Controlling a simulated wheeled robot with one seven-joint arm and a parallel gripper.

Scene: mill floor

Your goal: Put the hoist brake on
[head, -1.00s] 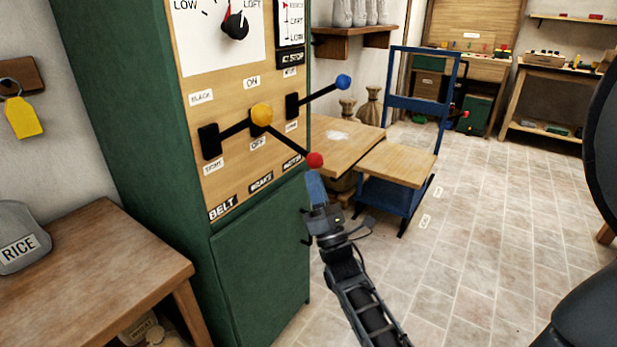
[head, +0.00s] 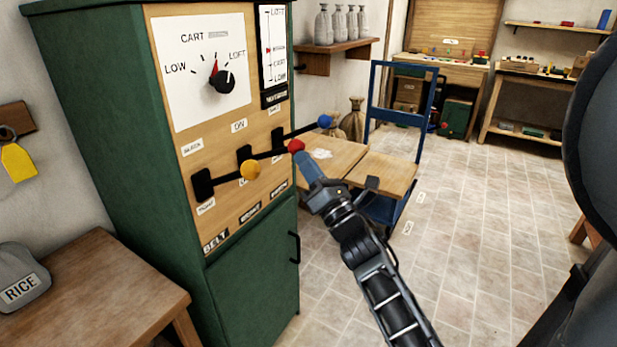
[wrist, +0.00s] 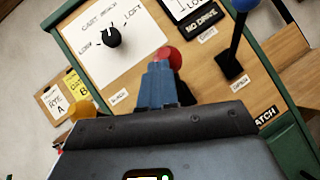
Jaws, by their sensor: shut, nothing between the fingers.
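The brake lever is the middle of three levers on the green cabinet's wooden panel. Its red knob (head: 296,146) sticks out roughly level, slightly raised. My gripper (head: 308,163) is shut and empty, its blue fingertips right below and against or very near the red knob. In the wrist view the shut fingers (wrist: 160,78) overlap the lower part of the red knob (wrist: 171,56), so contact cannot be told for certain. The ON label (head: 239,126) sits above the levers. The OFF label is hidden behind the levers.
A dial (head: 221,82) is above. A blue cart (head: 395,175) stands behind my gripper. Open floor lies to the right.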

